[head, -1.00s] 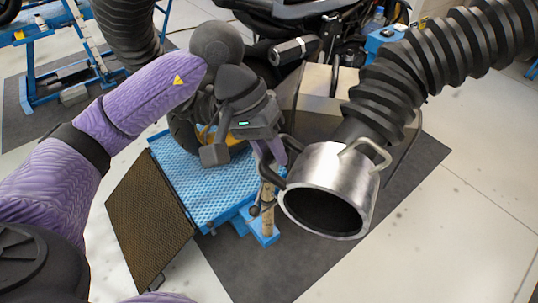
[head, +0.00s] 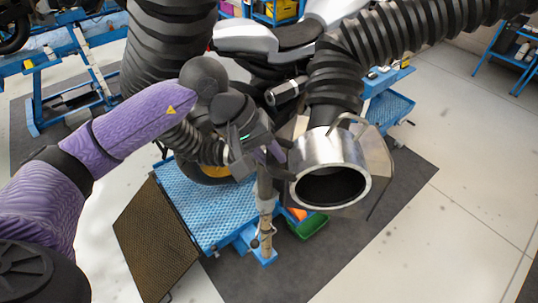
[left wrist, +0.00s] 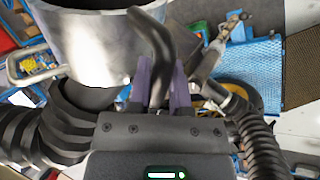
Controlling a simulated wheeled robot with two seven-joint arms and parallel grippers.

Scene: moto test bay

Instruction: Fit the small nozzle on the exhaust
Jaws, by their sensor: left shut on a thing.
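A wide silver metal nozzle (head: 347,146) hangs at the end of a thick black ribbed hose, its open mouth toward me and downward. My left gripper (head: 274,153) is shut on a dark curved handle of this wide nozzle; the left wrist view shows the handle (left wrist: 152,38) between purple fingers (left wrist: 160,88). A slim grey tube (left wrist: 207,68), which looks like the small nozzle, sits at the end of a thinner ribbed hose; it also shows below my gripper in the head view (head: 265,188). The motorcycle's exhaust (head: 287,92) is beyond the gripper, apart from both. My right gripper is out of view.
The motorcycle (head: 275,42) stands behind on a blue lift platform (head: 203,202) with a brown ramp (head: 150,240). The thick hose (head: 380,45) fills the upper right, and another black hose (head: 165,45) hangs at left. Open floor (head: 455,215) lies at right.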

